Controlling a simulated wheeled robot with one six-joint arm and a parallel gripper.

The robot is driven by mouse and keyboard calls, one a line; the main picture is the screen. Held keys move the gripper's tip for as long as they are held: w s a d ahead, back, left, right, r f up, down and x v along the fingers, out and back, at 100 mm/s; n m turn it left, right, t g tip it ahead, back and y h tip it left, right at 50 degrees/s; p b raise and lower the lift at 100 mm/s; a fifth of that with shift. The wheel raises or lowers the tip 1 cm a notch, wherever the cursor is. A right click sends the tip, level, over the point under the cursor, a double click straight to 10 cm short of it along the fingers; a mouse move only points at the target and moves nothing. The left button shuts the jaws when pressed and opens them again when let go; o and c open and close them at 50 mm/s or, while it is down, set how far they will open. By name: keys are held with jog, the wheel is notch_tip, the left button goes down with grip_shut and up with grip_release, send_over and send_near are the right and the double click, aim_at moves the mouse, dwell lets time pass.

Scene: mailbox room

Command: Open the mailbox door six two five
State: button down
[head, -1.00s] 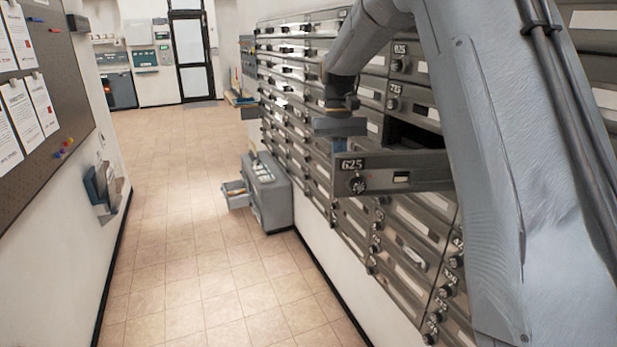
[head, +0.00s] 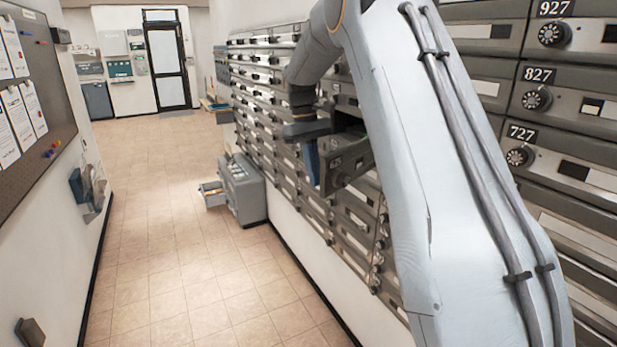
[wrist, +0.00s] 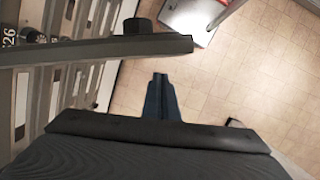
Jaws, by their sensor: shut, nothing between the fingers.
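The mailbox door 625 (head: 352,160) stands swung out from the wall of boxes, its numbered face with the dark dial knob turned towards the head camera. My arm hides part of it. In the wrist view its edge (wrist: 100,48) runs as a dark bar, with the knob (wrist: 137,26) on the far side. The fingers also show in the head view (head: 312,163), just left of the door. I cannot tell whether they touch it.
The wall of dark mailboxes (head: 262,110) runs along the right, with closed doors 727, 827 and 927 close by. A grey cabinet (head: 243,190) with an open drawer stands on the floor against it. The tiled aisle (head: 180,270) is clear. A notice board (head: 45,100) hangs left.

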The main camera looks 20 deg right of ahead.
jog(key=shift+a, duration=0.15)
dwell(0.3)
jog(key=p+v, duration=0.3)
jog(key=v, duration=0.7)
jog(key=s+a+f+m+t, duration=0.15)
jog(key=s+f, duration=0.35)
jog(key=s, duration=0.5)
jog(key=s+a+f+m+t+y, duration=0.1)
jog(key=s+a+f+t, duration=0.15)
jog(key=s+f, duration=0.5)
jog(key=s+a+f+m+t, duration=0.1)
jog(key=s+a+f, duration=0.25)
jog(key=s, duration=0.75)
notch_tip(320, 180, down, 13)
jog(key=g+b, duration=0.1)
jog(key=b, duration=1)
jog(key=shift+w+d+b, duration=0.2)
jog(key=shift+d+b, duration=0.1)
jog(key=shift+d, duration=0.05)
jog(key=shift+m, duration=0.25)
